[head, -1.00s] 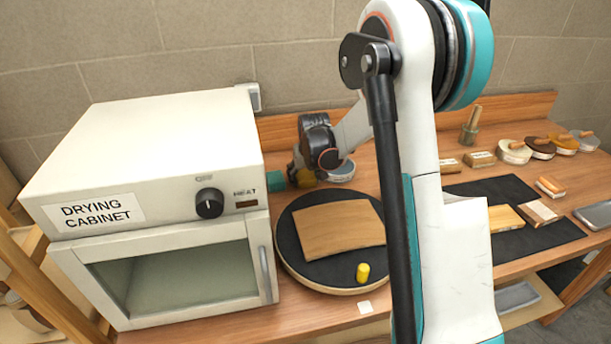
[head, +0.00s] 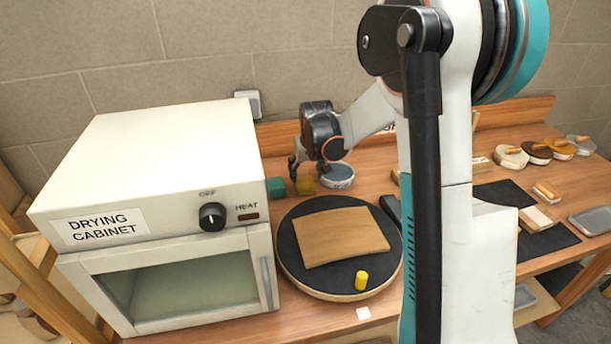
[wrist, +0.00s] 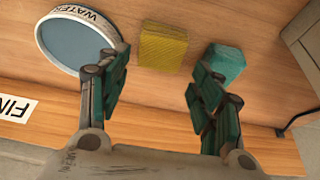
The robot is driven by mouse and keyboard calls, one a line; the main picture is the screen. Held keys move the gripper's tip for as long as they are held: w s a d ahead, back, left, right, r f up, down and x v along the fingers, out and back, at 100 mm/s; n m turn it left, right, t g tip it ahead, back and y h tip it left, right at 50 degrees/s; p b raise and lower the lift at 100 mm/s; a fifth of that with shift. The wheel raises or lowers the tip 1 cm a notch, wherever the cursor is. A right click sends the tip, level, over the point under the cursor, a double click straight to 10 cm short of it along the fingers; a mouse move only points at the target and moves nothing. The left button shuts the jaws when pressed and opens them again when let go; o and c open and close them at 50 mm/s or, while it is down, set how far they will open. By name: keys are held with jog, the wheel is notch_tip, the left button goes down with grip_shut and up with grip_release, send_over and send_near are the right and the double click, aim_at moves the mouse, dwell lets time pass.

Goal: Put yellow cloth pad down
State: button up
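The yellow cloth pad (head: 305,185) lies on the wooden bench behind the round black turntable. It stands between a teal pad (head: 276,187) and a round water tin (head: 337,176). In the wrist view the yellow pad (wrist: 163,47) shows whole, just past my fingertips, with the teal pad (wrist: 224,65) to its right and the tin (wrist: 75,40) to its left. My gripper (wrist: 160,75) is open with nothing between its fingers. In the head view my gripper (head: 297,172) hangs just above the pads, partly hidden by its own wrist.
A bent wood sheet (head: 340,235) lies on the turntable (head: 290,262), with a yellow cylinder (head: 361,280) near its front edge. The drying cabinet (head: 150,180) stands close on the left. Several handled round pots (head: 535,152) line the back right.

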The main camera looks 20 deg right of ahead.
jog(key=s+a+r+n+t+p, duration=0.1)
jog(key=s+a+r, duration=0.3)
jog(key=s+r, duration=0.35)
jog(key=s+a+r, duration=0.4)
jog(key=s+r, duration=0.3)
jog(key=s, duration=0.2)
jog(key=s+a+t, duration=0.1)
jog(key=s+a, duration=0.2)
jog(key=s, duration=0.5)
jog(key=s+a+n+y, duration=0.1)
jog(key=s+a, duration=0.2)
jog(key=s, duration=0.5)
jog(key=shift+s+f+t, duration=0.15)
jog(key=shift+f+t, duration=0.1)
jog(key=shift+t, duration=0.15)
jog(key=shift+o, duration=0.3)
